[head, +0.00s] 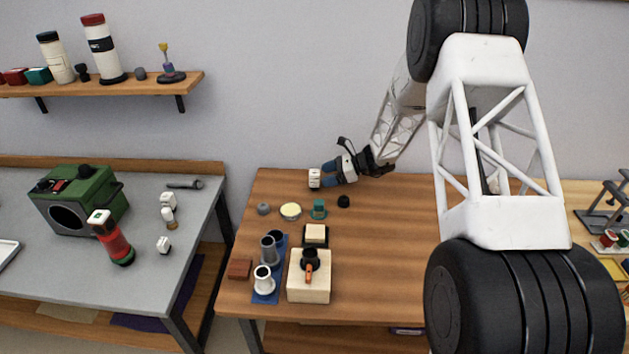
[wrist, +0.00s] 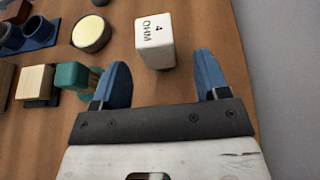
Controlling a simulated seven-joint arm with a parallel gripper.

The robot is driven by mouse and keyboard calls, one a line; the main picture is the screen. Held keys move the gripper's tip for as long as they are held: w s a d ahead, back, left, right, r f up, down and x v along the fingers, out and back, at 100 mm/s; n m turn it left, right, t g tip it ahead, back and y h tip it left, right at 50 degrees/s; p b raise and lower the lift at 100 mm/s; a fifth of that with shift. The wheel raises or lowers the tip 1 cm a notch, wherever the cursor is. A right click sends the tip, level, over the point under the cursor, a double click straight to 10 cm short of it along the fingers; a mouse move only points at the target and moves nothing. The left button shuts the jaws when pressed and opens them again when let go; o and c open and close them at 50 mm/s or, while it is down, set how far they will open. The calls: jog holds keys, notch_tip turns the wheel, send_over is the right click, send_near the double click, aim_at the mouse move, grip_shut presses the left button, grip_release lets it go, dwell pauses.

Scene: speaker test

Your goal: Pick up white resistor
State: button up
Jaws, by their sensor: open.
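The white resistor is a white block (wrist: 153,42) marked "4 OHM" in the wrist view. It stands on the wooden table, just beyond my fingertips and roughly between their lines. In the head view the white block (head: 314,179) is at the back left of the wooden table, at the tips of my blue fingers. My gripper (wrist: 162,62) is open with nothing between its fingers. In the head view my gripper (head: 326,174) points left, low over the table. I cannot tell whether a finger touches the block.
A teal part (wrist: 76,76) sits close beside my left finger in the wrist view, with a round cream-topped part (wrist: 90,32) beyond it. A wall (wrist: 280,60) is close on the right. A grey bench (head: 120,270) stands left, holding small white blocks.

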aim_at(314, 179)
jog(key=shift+a, duration=0.1)
jog(key=shift+x, duration=2.5)
jog(key=shift+s, duration=0.15)
jog(key=c, duration=1)
